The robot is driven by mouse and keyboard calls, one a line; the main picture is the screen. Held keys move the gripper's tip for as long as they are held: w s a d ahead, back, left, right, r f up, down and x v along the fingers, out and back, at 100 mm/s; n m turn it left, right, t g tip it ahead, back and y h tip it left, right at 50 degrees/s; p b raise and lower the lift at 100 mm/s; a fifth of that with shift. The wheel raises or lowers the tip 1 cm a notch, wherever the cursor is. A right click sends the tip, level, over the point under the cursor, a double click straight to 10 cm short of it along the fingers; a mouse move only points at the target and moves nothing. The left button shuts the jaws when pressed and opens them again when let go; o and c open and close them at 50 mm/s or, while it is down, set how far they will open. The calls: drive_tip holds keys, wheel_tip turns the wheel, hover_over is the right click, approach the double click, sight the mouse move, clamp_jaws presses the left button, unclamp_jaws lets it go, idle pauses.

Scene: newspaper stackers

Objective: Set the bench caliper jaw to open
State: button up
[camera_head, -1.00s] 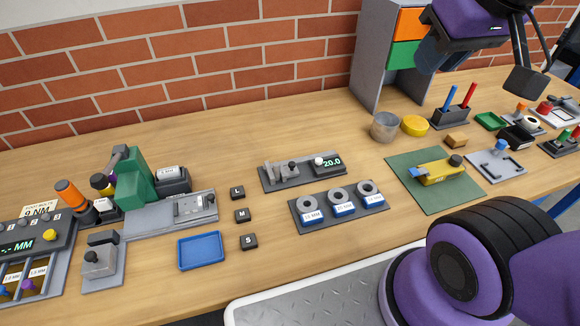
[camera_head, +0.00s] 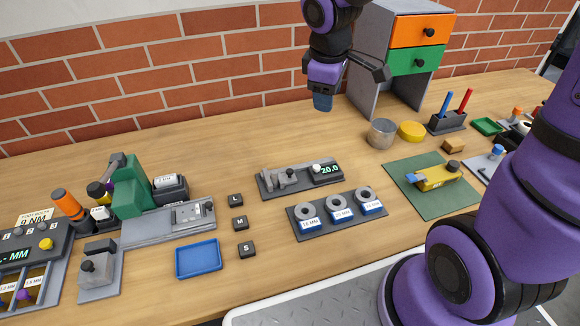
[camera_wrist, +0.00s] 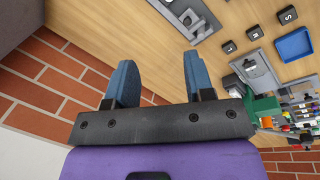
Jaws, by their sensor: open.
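The bench caliper (camera_head: 268,188) is a dark flat base on the wooden bench, with grey jaws at its left, a dark knob near its middle, a white knob and a green display reading 20.0. How far its jaw stands open is hard to tell. Part of it shows at the top edge in the wrist view (camera_wrist: 187,14). My gripper (camera_head: 322,103) is above the back of the bench, up and to the right of the caliper in the picture, apart from it. In the wrist view its two blue fingers (camera_wrist: 160,72) are spread with nothing between them.
A rack of labelled rings (camera_head: 345,221) lies in front of the caliper. Black S, M and L blocks (camera_head: 240,223) and a blue tray (camera_head: 199,259) are to its left. A metal cup (camera_head: 381,134) and an orange-and-green drawer cabinet (camera_head: 375,50) stand to the right. The brick wall is behind.

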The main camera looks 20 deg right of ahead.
sight(290, 170)
drive_tip(key=w+a+f+n, duration=0.1)
drive_tip(key=a+f+n, duration=0.1)
drive_tip(key=f, duration=0.6)
drive_tip(key=w+a+f+n+g+y, duration=0.1)
drive_tip(key=w+a+f+n, duration=0.1)
drive_tip(key=f, duration=0.6)
drive_tip(key=w+a+f+n, duration=0.1)
drive_tip(key=w+a+f, duration=0.1)
drive_tip(key=f, duration=0.6)
drive_tip(key=shift+a+f+n+g, duration=0.1)
drive_tip(key=shift+a+n+g, duration=0.15)
drive_tip(key=shift+n+g, duration=0.15)
drive_tip(key=shift+d, duration=0.1)
clamp_jaws()
